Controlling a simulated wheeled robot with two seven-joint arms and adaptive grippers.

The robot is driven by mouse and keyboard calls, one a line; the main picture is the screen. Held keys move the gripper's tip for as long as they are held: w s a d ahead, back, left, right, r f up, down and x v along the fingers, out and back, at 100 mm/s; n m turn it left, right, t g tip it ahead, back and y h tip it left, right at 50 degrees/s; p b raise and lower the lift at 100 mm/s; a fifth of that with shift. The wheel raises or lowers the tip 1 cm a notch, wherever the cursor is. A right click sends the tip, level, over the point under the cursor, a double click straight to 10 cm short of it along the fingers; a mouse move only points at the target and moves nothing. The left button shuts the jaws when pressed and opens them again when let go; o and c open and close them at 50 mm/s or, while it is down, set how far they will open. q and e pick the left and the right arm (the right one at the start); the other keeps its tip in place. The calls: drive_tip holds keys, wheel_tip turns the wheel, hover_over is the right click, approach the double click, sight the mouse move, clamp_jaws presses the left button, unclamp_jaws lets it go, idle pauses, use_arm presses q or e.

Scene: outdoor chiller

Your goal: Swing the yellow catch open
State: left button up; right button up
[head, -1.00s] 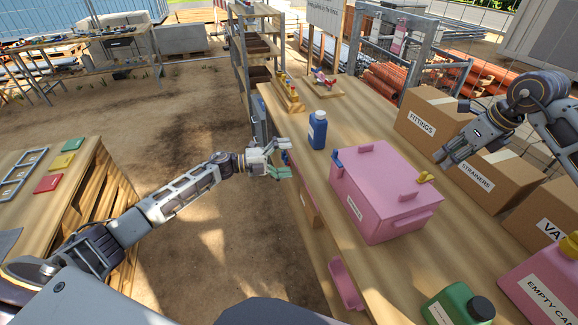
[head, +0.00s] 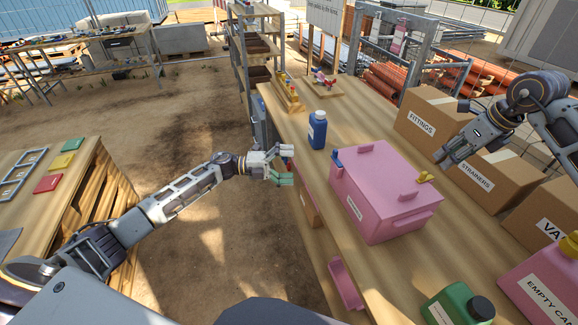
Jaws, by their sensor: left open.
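The yellow catch (head: 424,177) is a small piece on the top right edge of the pink box (head: 385,222), which stands on the long wooden bench. A blue catch (head: 337,158) sits at the box's far left corner. My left gripper (head: 290,165) is open and empty, left of the box beside the bench edge, well away from the yellow catch. My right gripper (head: 440,161) is above the bench, close in the picture to the upper right of the yellow catch. Its fingers are too small and closely overlapped to tell if they are apart.
A blue bottle (head: 317,130) stands behind the box. Cardboard boxes, including the fittings box (head: 428,112), line the right side. A green container (head: 458,305) and a pink can (head: 545,285) stand in front. Bare ground lies left of the bench.

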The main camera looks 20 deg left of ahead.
use_arm(q)
drive_tip(key=x, duration=1.3)
drive_tip(key=shift+w+d, duration=0.1)
drive_tip(key=shift+d, duration=0.05)
drive_tip(key=shift+c, duration=0.4)
